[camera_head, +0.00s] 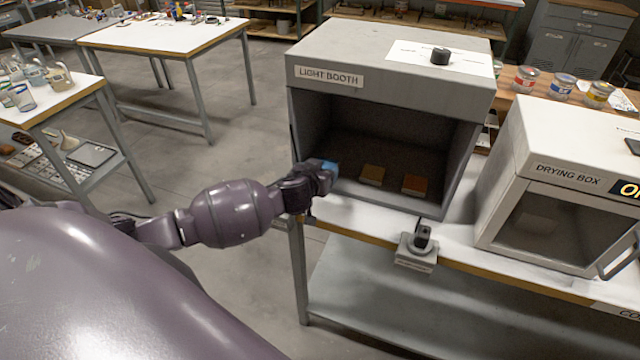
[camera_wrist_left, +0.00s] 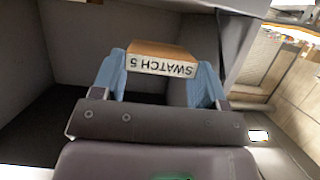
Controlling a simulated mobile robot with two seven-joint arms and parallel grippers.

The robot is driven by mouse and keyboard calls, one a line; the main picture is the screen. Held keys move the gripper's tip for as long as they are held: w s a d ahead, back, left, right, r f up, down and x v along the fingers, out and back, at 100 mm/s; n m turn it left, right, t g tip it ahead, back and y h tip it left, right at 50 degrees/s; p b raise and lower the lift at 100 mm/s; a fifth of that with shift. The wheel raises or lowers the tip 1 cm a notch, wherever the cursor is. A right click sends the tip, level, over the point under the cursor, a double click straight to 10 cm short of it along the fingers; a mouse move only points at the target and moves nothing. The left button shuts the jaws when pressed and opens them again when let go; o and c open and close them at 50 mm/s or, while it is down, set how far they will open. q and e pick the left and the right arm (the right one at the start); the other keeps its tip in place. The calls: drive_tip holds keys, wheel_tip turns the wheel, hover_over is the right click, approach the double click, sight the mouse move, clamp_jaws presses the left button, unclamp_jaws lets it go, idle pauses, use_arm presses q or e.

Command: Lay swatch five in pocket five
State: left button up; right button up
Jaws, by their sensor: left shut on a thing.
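My left gripper (camera_head: 328,168) is at the left side of the light booth's open front, with a blue fingertip showing. In the left wrist view, my left gripper (camera_wrist_left: 160,84) is shut on swatch five (camera_wrist_left: 160,60), an orange-brown block with a white edge label reading "SWATCH 5", upside down in that view. Swatch five is not clearly visible in the head view. Two blocks lie apart on the booth floor to the right of the gripper: a tan one (camera_head: 371,175) and an orange-brown one (camera_head: 413,185). I cannot make out pocket five. My right gripper is out of view.
The grey light booth (camera_head: 388,60) has walls and a roof around its dark interior. A small grey box with a black knob (camera_head: 420,250) stands in front of it. The drying box (camera_head: 560,190) is shut at the right, with paint cans (camera_head: 562,86) behind.

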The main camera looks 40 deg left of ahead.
use_arm(q)
drive_tip(key=shift+f, duration=2.15)
drive_tip(key=shift+f, duration=0.25)
drive_tip(key=o, duration=1.1)
drive_tip(key=shift+r, duration=0.1)
drive_tip(key=shift+s, duration=0.1)
